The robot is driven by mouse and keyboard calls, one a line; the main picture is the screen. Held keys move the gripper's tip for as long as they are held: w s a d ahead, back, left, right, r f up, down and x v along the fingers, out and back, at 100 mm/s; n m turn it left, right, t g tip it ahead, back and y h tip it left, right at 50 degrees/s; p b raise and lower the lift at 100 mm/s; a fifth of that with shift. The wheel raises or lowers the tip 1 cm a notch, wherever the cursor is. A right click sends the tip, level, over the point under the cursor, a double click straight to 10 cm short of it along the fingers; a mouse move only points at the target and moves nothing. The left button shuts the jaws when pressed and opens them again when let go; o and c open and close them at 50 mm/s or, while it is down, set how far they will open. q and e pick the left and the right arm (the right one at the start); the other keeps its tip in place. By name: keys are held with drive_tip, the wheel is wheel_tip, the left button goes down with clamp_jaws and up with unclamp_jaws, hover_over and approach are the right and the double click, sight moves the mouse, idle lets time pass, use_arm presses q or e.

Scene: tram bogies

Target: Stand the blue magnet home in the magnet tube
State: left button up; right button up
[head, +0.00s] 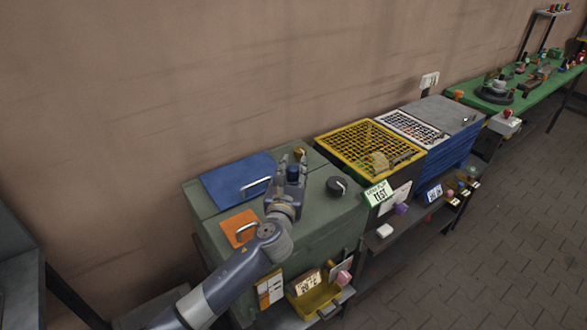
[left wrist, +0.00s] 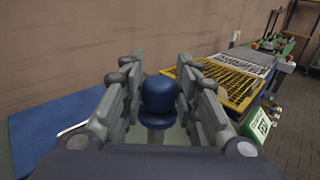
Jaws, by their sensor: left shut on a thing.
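The blue magnet (head: 293,172) is a dark blue, round-topped piece above the green cabinet. My left gripper (head: 289,180) is shut on it. In the left wrist view the magnet (left wrist: 158,95) stands upright between the fingers of my left gripper (left wrist: 160,100), with a narrower grey part and a blue rim below it. I cannot tell whether its foot is inside anything. The magnet tube cannot be made out for sure; the gripper hides what is under the magnet. My right gripper is not in view.
The green cabinet (head: 317,215) bears a blue panel (head: 225,182), an orange plate (head: 237,226), a black knob (head: 337,187) and a small brass-coloured piece (head: 300,154). A yellow grid-topped box (head: 335,146) and a "TEST" sign (head: 379,194) stand to the right. The wall is close behind.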

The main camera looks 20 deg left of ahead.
use_arm(q)
drive_tip(key=shift+f+b, duration=3.55)
drive_tip(key=shift+f, duration=1.2)
drive_tip(key=o, duration=1.2)
drive_tip(key=s, duration=0.4)
drive_tip(key=s+d, duration=0.1)
drive_tip(key=s, duration=0.7)
drive_tip(key=shift+d, duration=0.3)
